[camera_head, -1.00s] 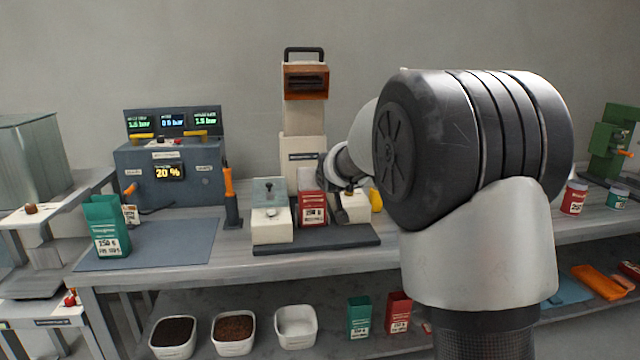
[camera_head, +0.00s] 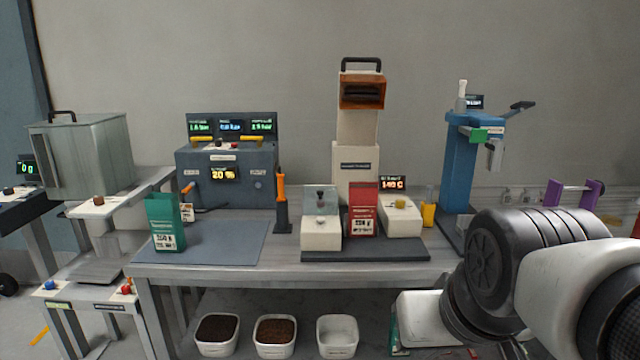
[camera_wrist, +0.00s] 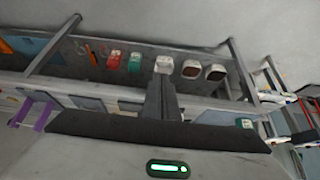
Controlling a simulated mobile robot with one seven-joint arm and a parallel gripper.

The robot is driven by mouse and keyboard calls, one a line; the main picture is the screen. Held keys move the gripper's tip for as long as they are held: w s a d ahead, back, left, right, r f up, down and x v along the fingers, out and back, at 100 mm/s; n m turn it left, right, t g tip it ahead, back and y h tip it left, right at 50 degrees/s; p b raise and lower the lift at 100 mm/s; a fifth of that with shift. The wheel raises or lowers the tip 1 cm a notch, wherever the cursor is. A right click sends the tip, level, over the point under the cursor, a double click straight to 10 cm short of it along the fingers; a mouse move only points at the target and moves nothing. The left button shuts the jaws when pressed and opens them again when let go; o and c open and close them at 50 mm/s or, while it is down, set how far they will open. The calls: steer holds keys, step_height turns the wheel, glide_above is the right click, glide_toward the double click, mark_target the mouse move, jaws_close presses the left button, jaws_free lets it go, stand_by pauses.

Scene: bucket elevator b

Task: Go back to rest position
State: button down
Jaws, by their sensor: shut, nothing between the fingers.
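My arm is at the lower right of the head view, folded low in front of the bench's right part. My gripper's fingers do not show clearly in the head view. In the wrist view my gripper (camera_wrist: 162,98) shows as dark fingers close together, shut and empty. The bench and its lower shelf lie beyond the fingers, tilted in that view. No object is in contact with the fingers that I can see.
The bench (camera_head: 300,262) holds a red bag (camera_head: 361,212) between two white units on a dark base, a green bag (camera_head: 165,222) on a blue mat (camera_head: 222,243), and a blue machine (camera_head: 459,165). Tubs (camera_head: 275,347) stand on the shelf below. Bare floor shows at lower left.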

step_height(320, 180, up, 21)
steer(key=s+p, duration=0.2)
steer(key=p, duration=1.9)
steer(key=shift+s+f+p, duration=0.15)
steer(key=shift+p, duration=0.2)
